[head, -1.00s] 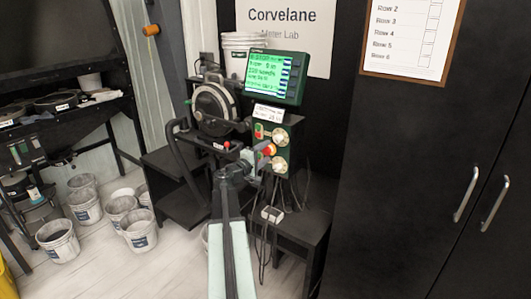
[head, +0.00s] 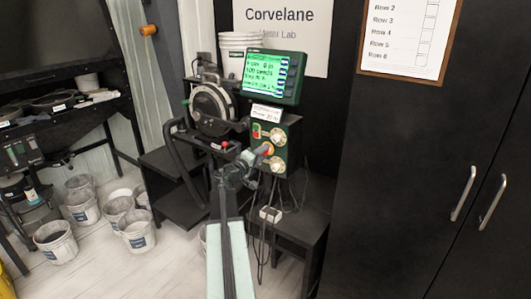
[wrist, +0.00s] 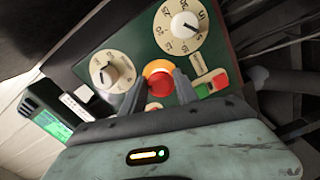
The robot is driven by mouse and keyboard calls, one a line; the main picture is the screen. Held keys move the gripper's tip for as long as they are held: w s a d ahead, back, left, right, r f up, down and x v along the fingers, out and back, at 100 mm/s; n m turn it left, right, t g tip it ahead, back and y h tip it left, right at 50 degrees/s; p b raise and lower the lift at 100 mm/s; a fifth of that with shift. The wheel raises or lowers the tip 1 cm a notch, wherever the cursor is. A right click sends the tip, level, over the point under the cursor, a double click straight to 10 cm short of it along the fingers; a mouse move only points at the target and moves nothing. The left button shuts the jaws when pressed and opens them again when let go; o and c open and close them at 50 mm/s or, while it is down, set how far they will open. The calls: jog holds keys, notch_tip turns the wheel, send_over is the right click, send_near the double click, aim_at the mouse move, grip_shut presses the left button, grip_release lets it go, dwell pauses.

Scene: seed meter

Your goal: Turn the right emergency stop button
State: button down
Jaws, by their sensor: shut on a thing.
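The right emergency stop button (wrist: 159,82) is a red cap on an orange-yellow collar, on the dark green control box (head: 288,152). In the wrist view my gripper (wrist: 160,86) has one finger on each side of the red cap, shut on it. In the head view the button's orange part (head: 267,149) shows just beyond my gripper (head: 256,158), which hides much of it. The button's exact turn angle cannot be told.
Cream dials sit either side of the button, an upper dial (head: 277,136) and a lower dial (head: 278,166). A green and red switch (wrist: 211,84) is close to one finger. A lit screen (head: 263,75) stands above. A red knob (head: 225,144) is to the left.

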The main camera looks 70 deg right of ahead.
jog(key=shift+w+r+m, duration=0.1)
jog(key=shift+w+m, duration=0.05)
jog(key=shift+m, duration=1.05)
jog(key=c, duration=0.9)
grip_release()
jog(key=shift+c, duration=0.2)
jog(key=v, duration=0.8)
